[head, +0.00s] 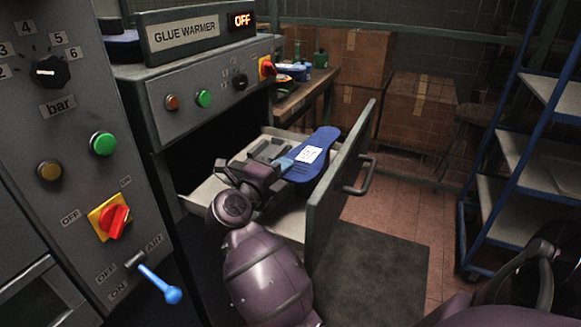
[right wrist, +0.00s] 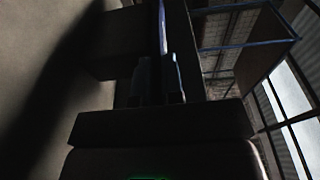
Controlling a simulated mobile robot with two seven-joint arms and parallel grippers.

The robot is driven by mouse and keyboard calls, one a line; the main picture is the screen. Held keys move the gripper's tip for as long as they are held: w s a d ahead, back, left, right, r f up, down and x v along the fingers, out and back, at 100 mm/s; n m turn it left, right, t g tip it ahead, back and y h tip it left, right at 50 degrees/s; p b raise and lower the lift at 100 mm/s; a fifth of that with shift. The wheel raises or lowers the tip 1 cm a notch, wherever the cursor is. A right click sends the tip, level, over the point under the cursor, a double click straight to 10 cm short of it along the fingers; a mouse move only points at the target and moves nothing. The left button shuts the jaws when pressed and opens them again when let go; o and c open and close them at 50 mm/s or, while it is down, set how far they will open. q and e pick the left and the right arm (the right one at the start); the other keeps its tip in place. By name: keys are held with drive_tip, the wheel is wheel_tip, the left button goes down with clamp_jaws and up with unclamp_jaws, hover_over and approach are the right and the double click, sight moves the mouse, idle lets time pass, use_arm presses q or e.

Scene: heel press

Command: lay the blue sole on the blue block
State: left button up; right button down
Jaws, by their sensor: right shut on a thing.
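My right gripper (head: 279,167) reaches over the open drawer and is shut on the near end of the blue sole (head: 322,142). The sole is flat, with a white label (head: 309,154) on it, and points away toward the back right. It is over the drawer; I cannot tell how high. In the dark right wrist view the sole shows as a thin blue strip edge-on (right wrist: 162,28), beyond the fingers (right wrist: 158,82). I cannot make out a blue block for certain. My left gripper is not in view.
The open drawer (head: 288,220) has a tall grey front with a handle (head: 360,176) and holds dark grey pieces (head: 266,150). The glue warmer (head: 205,70) reads OFF. A bench (head: 303,97) stands behind, a blue-framed rack (head: 500,150) at right. Boxes stand at the back.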

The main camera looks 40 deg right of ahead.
wheel_tip(320, 180, up, 8)
drive_tip(key=shift+r+p, duration=0.1)
drive_tip(key=shift+p, duration=1.15)
drive_tip(key=shift+r, duration=0.55)
